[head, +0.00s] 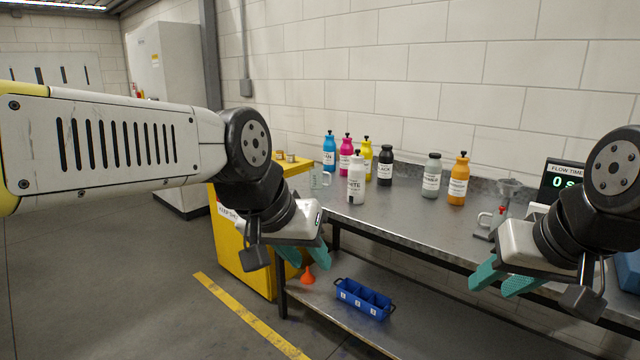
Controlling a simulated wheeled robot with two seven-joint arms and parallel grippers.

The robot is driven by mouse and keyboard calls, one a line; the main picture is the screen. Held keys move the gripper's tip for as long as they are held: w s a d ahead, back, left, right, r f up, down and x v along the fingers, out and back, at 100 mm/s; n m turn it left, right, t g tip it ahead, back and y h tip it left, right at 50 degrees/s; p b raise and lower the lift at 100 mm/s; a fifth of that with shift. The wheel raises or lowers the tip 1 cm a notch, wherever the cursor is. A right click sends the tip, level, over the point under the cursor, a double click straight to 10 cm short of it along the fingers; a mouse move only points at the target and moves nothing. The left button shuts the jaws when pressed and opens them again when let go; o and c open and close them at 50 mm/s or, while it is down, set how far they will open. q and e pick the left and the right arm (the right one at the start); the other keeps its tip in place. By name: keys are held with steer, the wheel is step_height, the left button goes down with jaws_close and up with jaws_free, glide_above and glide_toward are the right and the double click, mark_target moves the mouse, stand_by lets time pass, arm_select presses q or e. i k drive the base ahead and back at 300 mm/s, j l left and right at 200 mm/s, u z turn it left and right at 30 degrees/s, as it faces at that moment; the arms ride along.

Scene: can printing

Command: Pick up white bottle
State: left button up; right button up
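The white bottle (356,181) stands upright on the metal table (400,217), near its left end and in front of the other bottles. My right gripper (502,282) is at the right, by the table's front edge, far from the bottle. Its teal fingers are apart and empty.
Blue (329,152), magenta (346,153), yellow (367,158), black (386,166), grey (432,177) and orange (458,181) bottles stand behind and right. A blue divided bin (363,299) and orange funnel (308,276) are on the lower shelf.

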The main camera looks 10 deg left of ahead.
mark_target(357, 172)
steer(key=u, duration=0.3)
steer(key=i+j+u, duration=0.4)
steer(key=i+j, duration=0.6)
steer(key=i, duration=0.15)
steer(key=i+l+u, duration=0.1)
steer(key=i+l, duration=0.25)
steer(key=i, duration=0.05)
